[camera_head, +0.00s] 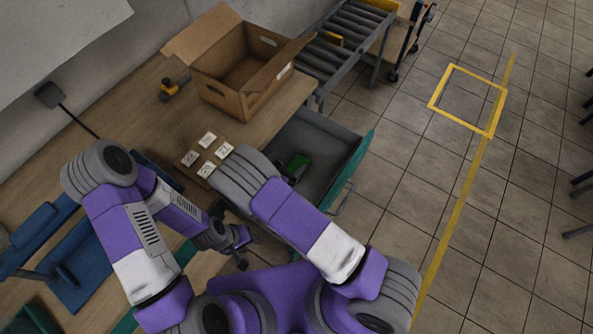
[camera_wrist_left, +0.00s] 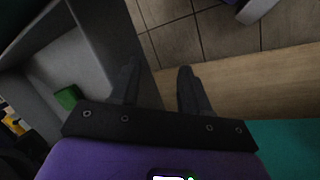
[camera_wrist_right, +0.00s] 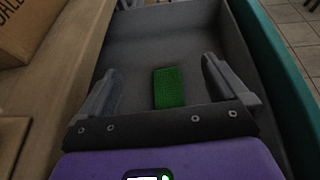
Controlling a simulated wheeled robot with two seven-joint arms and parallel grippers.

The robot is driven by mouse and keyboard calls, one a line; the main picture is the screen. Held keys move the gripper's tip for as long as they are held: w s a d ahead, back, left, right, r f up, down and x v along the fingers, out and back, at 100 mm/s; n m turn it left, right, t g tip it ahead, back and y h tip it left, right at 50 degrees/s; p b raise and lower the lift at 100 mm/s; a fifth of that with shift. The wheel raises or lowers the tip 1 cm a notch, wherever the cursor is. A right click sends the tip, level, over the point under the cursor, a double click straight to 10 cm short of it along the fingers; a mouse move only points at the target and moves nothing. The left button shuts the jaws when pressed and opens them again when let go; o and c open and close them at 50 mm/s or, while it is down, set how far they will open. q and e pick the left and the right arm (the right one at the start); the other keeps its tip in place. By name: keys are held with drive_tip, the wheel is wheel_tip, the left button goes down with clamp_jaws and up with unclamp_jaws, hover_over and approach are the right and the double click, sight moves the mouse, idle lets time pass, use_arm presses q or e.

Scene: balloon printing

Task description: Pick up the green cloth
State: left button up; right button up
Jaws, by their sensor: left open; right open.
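The green cloth (camera_head: 299,164) is a small block-like rectangle lying in the grey open drawer (camera_head: 328,135) below the table edge. In the right wrist view the cloth (camera_wrist_right: 169,88) lies on the drawer floor, between the spread fingers of my right gripper (camera_wrist_right: 161,70), which is open and empty. I cannot tell how far above it the fingers are. My right arm hides most of that gripper in the head view. My left gripper (camera_head: 243,250) is open and empty near the table's front edge. The cloth (camera_wrist_left: 68,97) also shows at the left of the left wrist view.
An open cardboard box (camera_head: 235,75) stands on the wooden table (camera_head: 145,125), near several small white labelled tiles (camera_head: 207,154) and a yellow and black tool (camera_head: 172,90). The drawer has a teal front (camera_head: 352,170). A roller conveyor (camera_head: 345,45) stands behind.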

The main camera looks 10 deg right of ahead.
drive_tip(key=b, duration=1)
approach(296, 166)
drive_tip(key=shift+w+d+f, duration=0.2)
drive_tip(key=shift+d+f, duration=0.05)
drive_tip(key=shift+d, duration=0.2)
drive_tip(key=shift+w+d+f, duration=0.15)
drive_tip(key=shift+d+f, duration=0.15)
drive_tip(key=shift+d, duration=0.1)
drive_tip(key=b+x, duration=0.1)
drive_tip(key=x, duration=0.6)
drive_tip(key=shift+w, duration=0.45)
drive_tip(key=c, duration=1)
